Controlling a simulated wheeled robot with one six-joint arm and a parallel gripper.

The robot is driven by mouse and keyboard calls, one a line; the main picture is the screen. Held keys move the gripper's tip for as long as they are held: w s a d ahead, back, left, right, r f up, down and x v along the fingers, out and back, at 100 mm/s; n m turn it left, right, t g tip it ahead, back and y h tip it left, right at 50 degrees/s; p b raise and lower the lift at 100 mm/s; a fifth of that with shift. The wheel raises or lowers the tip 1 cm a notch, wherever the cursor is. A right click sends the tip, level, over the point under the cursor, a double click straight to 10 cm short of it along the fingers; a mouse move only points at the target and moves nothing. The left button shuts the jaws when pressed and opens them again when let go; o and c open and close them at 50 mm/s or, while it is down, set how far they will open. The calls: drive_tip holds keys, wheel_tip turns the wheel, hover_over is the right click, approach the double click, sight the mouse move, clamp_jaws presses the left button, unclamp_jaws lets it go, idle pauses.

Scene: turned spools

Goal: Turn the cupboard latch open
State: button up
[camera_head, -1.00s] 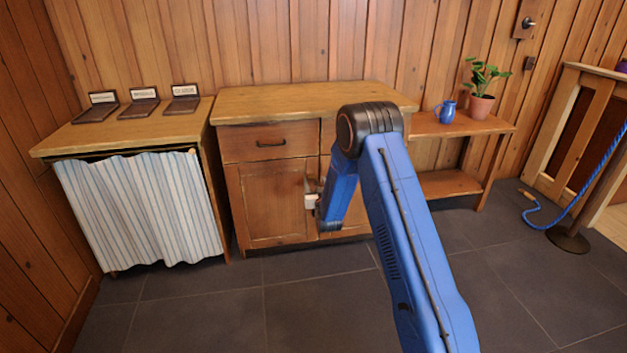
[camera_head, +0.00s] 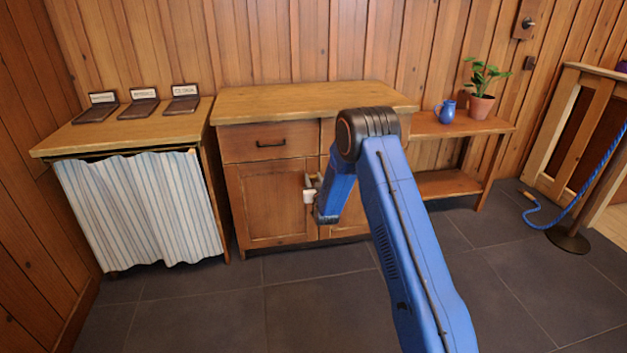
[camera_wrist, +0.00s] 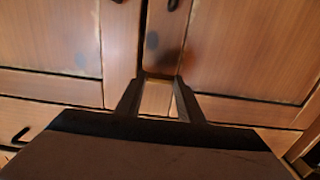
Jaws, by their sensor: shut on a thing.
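The cupboard (camera_head: 270,205) stands against the wall in the head view, with its doors closed. My gripper (camera_head: 313,182) is at the upper part of the seam between the doors, partly hidden by my own arm. In the wrist view my gripper (camera_wrist: 160,88) has its two dark fingers on either side of a small pale wooden latch (camera_wrist: 156,99) and is shut on it. The latch lies over the door seam. Its turn angle is hard to tell, and the head view does not show it clearly.
A drawer with a dark handle (camera_head: 271,143) is above the left door. A curtained counter (camera_head: 140,210) stands to the left. A low shelf with a plant (camera_head: 482,90) and blue jug (camera_head: 445,111) is to the right. The floor in front is clear.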

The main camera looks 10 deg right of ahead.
drive_tip(key=shift+m, duration=0.4)
drive_tip(key=m, duration=0.3)
drive_tip(key=shift+d+m, duration=0.1)
drive_tip(key=shift+m, duration=0.2)
drive_tip(key=m, duration=0.4)
drive_tip(key=shift+f+m, duration=0.1)
drive_tip(key=shift+m, duration=0.2)
drive_tip(key=m, duration=0.4)
drive_tip(key=shift+d+m, duration=0.1)
drive_tip(key=shift+m, duration=0.2)
drive_tip(key=shift+f+m, duration=0.15)
drive_tip(key=shift+m, duration=2.05)
drive_tip(key=o, duration=1.1)
drive_tip(key=shift+c, duration=0.2)
drive_tip(key=shift+s, duration=0.15)
